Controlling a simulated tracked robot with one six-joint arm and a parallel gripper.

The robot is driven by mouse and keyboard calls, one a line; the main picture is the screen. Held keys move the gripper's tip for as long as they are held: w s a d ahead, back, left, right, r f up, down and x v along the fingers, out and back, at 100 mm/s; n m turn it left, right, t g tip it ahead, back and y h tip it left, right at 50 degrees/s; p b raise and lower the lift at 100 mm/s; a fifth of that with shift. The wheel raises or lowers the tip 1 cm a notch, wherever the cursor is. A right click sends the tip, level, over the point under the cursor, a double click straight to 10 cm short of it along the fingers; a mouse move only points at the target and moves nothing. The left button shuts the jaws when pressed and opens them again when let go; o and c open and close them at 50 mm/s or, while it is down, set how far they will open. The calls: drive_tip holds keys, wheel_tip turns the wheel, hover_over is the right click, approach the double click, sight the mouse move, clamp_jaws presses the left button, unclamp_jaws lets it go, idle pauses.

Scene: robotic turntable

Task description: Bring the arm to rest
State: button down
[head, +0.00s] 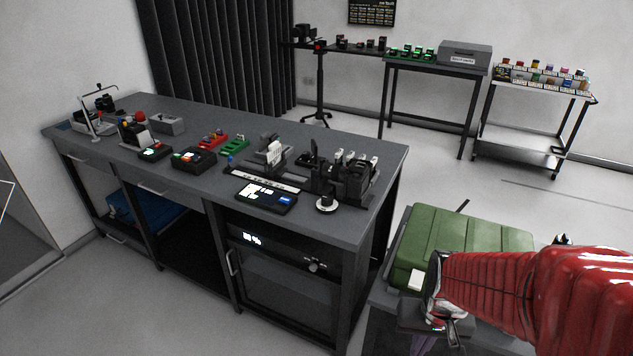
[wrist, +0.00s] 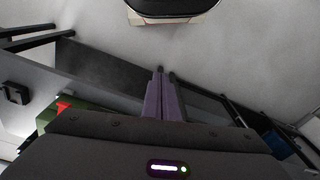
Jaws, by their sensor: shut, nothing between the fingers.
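My arm, in a red ribbed sleeve, reaches in from the right of the head view. My gripper (wrist: 161,74) shows in the wrist view as two purple fingers pressed together, with nothing between them. In the head view only a small purple part (head: 424,346) shows at the bottom, below the sleeve's end, and the fingertips are hidden or cut off. The gripper is beside the near side of a green case (head: 470,238), and I cannot tell if they touch.
A dark workbench (head: 375,147) with several small devices and tools fills the left and middle. The green case sits on a low dark stand to its right. Against the back are a table (head: 432,68) and a trolley (head: 520,142). Open floor (head: 545,210) lies between.

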drive_tip(key=s+a+r+n+t, duration=0.1)
drive_tip(key=s+a+r+t, duration=0.1)
drive_tip(key=r, duration=0.7)
drive_tip(key=s+a+r+n+t, duration=0.1)
drive_tip(key=s+a+r+t, duration=0.1)
drive_tip(key=r, duration=0.7)
drive_tip(key=shift+a+t, duration=0.3)
drive_tip(key=shift+a, duration=0.25)
